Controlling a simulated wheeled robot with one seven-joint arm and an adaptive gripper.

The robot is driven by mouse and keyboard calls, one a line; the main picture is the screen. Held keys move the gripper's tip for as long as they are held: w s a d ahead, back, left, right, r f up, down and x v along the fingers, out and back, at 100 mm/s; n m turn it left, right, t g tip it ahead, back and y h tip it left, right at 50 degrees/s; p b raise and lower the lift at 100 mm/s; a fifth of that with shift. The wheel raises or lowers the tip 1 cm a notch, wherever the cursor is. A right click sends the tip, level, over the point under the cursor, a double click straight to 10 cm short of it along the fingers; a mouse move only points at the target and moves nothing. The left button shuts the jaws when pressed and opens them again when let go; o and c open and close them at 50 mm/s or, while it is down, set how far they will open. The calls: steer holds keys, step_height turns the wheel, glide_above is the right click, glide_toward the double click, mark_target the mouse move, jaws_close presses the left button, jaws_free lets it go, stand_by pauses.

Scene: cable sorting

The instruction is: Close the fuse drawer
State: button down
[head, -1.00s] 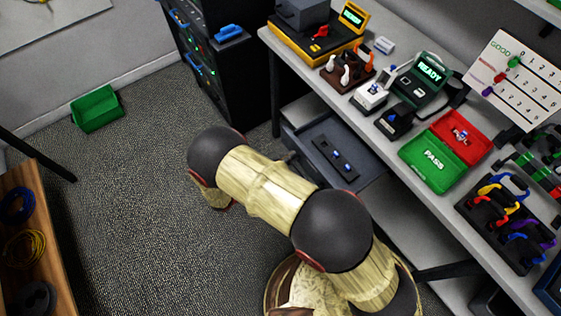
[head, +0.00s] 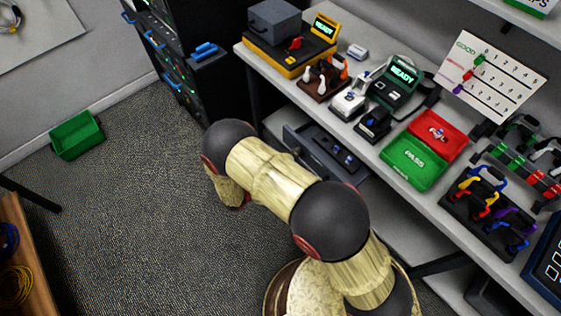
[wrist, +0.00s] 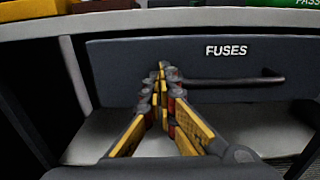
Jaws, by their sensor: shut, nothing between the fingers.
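The fuse drawer (head: 309,147) is under the bench in the head view, partly open, with a dark fuse holder and blue fuses (head: 347,159) inside. My arm covers part of its front side. In the wrist view the dark drawer front (wrist: 120,72) fills the middle, with the label FUSES (wrist: 226,51) and a dark bar handle (wrist: 235,81). My gripper (wrist: 161,70) is shut and empty. Its fingertips are at the drawer front, left of the label and by the handle's left end; I cannot tell whether they touch. The gripper is hidden in the head view.
The bench top above holds a yellow tester (head: 290,52), a green READY device (head: 395,88) and red and green trays (head: 414,163). A black rack (head: 185,75) stands left of the bench. A green bin (head: 77,137) lies on the floor.

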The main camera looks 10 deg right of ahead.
mark_target(319, 134)
steer(key=x, duration=1.3)
steer(key=shift+a, duration=0.15)
steer(key=shift+s+a, duration=0.15)
steer(key=shift+a, duration=0.05)
steer(key=p+v, duration=0.2)
steer(key=v, duration=1.1)
steer(key=shift+s+a, duration=0.15)
steer(key=shift+s, duration=0.05)
steer(key=shift+f, duration=0.1)
